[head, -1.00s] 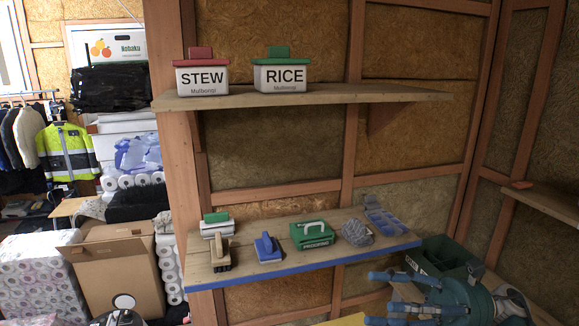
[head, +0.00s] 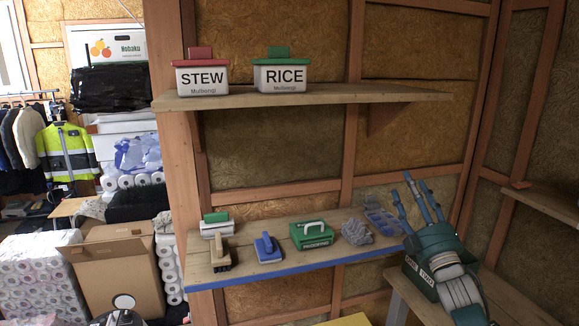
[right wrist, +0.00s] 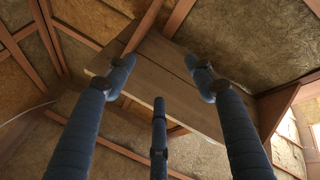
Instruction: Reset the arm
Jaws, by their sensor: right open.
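My right gripper (head: 408,184) is at the right of the head view. Its blue fingers point up, spread apart and empty, beside the right end of the lower shelf (head: 345,257). In the right wrist view the open gripper (right wrist: 160,78) shows its spread fingers with nothing between them, facing up toward a wooden board (right wrist: 165,75). My left gripper is not in view.
The lower shelf holds brushes (head: 221,255), a green case (head: 311,235), a grey bundle (head: 357,232) and a blue tray (head: 383,220). The upper shelf (head: 330,96) holds STEW (head: 202,77) and RICE (head: 280,75) boxes. A dark green crate (head: 418,278) stands behind my arm.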

